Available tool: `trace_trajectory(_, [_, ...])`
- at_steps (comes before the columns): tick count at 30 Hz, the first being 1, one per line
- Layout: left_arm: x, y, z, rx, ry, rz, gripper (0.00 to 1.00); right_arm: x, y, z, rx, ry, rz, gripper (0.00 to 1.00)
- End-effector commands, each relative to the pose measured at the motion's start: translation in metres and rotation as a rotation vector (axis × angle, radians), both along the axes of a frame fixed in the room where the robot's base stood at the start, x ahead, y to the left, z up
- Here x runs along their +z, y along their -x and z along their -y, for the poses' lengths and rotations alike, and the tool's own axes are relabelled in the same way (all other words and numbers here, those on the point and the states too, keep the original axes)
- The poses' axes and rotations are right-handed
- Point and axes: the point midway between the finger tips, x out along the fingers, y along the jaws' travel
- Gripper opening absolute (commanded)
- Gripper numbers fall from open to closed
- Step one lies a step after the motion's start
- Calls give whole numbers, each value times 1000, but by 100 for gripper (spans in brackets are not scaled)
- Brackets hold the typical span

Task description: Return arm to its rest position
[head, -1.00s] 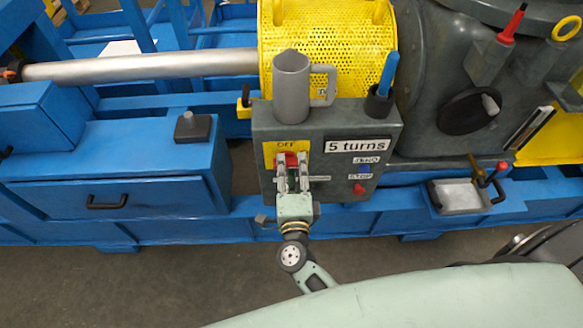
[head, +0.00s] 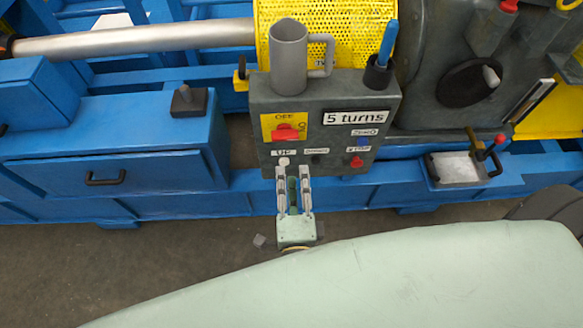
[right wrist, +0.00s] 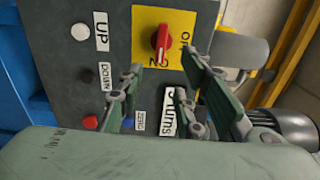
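My right gripper (head: 293,178) is below the lower edge of the grey control box (head: 300,98), in front of the blue machine. Its fingers stand apart with nothing between them. In the right wrist view the fingers (right wrist: 165,78) also show apart, with the control box beyond them. The red rotary switch (head: 286,132) on its yellow plate is uncovered and clear of the gripper. The switch also shows in the right wrist view (right wrist: 161,41). My left gripper is not in view.
The box carries a white UP button (head: 284,161), a red STOP button (head: 357,162) and a "5 turns" label (head: 355,117). A grey mug (head: 289,58) and a blue-handled tool (head: 387,45) stand on top. Open floor (head: 120,265) lies in front.

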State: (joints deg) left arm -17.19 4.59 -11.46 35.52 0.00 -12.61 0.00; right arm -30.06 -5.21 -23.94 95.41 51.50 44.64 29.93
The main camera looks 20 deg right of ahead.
Motion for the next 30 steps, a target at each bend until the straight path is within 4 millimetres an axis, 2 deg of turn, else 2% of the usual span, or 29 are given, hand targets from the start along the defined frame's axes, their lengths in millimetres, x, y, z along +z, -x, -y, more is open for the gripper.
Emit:
trace_trajectory(17, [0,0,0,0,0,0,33,0,1,-1,1,1,0,33])
trace_trajectory(20, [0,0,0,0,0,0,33,-11,1,-5,32,42,-24,33])
trace_trajectory(23, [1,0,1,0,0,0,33,-46,2,-20,137,170,-106,33])
trace_trajectory(26, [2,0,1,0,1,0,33,-108,11,-37,305,372,-243,33])
trace_trajectory(30, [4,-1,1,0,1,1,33,-209,49,-44,565,661,-464,33])
